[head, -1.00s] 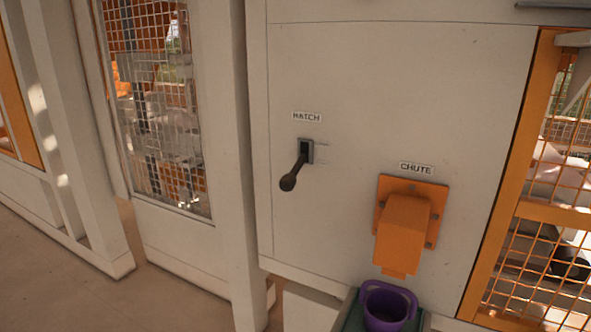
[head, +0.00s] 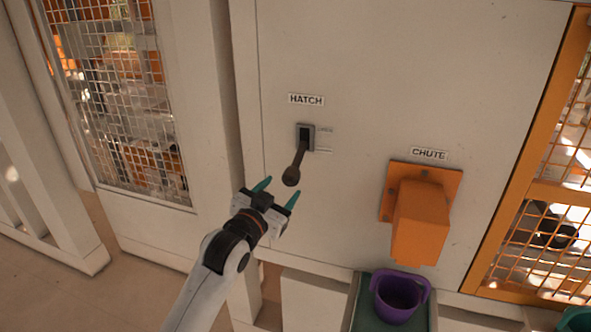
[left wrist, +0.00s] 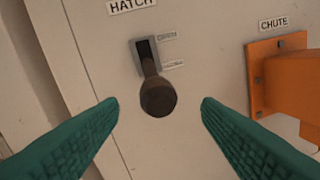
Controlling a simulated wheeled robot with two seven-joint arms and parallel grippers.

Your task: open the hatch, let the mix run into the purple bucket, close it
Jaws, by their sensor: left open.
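The hatch lever (head: 292,174) is a dark handle with a round knob, hanging downward from a grey slotted plate under the HATCH label. In the left wrist view its knob (left wrist: 158,97) shows between and beyond the two teal fingers. My left gripper (head: 277,189) is open and empty, just below the knob and apart from it. The orange chute (head: 420,222) is on the panel to the right, also at the right edge in the left wrist view (left wrist: 287,85). The purple bucket (head: 398,298) stands below the chute; no mix shows. My right gripper is not in view.
The bucket stands on a green-topped ledge (head: 364,312). Mesh guards in frames flank the pale panel (head: 350,60) at left and right. Another green container (head: 577,320) shows at the lower right corner. The panel around the lever is clear.

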